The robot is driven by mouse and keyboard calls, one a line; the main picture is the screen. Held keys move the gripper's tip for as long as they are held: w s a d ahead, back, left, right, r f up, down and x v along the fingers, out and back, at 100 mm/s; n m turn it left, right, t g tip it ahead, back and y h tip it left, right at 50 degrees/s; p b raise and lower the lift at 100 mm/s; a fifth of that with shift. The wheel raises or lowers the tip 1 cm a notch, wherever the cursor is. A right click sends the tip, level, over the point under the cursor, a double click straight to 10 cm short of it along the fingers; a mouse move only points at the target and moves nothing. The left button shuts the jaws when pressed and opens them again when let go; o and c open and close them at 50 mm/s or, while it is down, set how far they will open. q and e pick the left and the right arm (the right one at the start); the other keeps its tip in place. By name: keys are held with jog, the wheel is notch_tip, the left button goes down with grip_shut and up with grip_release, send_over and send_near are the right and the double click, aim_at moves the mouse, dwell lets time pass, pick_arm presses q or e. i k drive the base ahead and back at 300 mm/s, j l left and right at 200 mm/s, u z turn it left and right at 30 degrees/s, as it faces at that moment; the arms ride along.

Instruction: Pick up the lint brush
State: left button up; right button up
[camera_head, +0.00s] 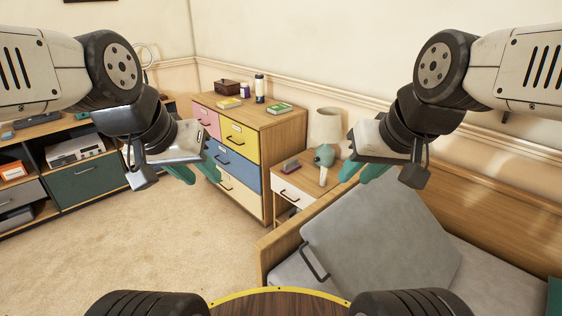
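A small dark red, brush-like object (291,165) lies on top of the white-drawer nightstand (302,178). It may be the lint brush, but it is too small to be sure. My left gripper (198,174) is at the left, in front of the coloured dresser, with its teal fingers apart and nothing between them. My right gripper (360,175) is to the right of the nightstand in the picture, its teal fingers also apart and empty. Both grippers are raised and away from the brush-like object.
A teal rounded item (324,156) and a lamp (326,126) stand beside it on the nightstand. The coloured dresser (268,150) is to its left, a bed with a grey cushion (375,240) in front right. Carpet (150,240) is open at left.

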aim_at(290, 169)
jog(key=i+j+u, duration=0.45)
jog(key=j, duration=0.25)
jog(key=i+j+u, duration=0.45)
jog(key=i+j+z, duration=0.15)
jog(key=i, duration=0.4)
jog(key=i+j+z, duration=0.15)
jog(key=i, duration=0.4)
jog(key=i+z, duration=0.2)
jog(key=z, duration=0.2)
jog(key=i+z, duration=0.25)
jog(key=z, duration=0.2)
jog(key=i+j+z, duration=0.15)
jog(key=z, duration=0.25)
jog(key=i+j+z, duration=0.15)
jog(key=z, duration=0.3)
jog(key=i+j+z, duration=0.15)
jog(key=i+z, duration=0.25)
jog(key=i+j+z, duration=0.15)
jog(key=z, duration=0.25)
jog(key=i+j+z, duration=0.2)
jog(key=j+z, duration=0.25)
jog(key=l, duration=0.1)
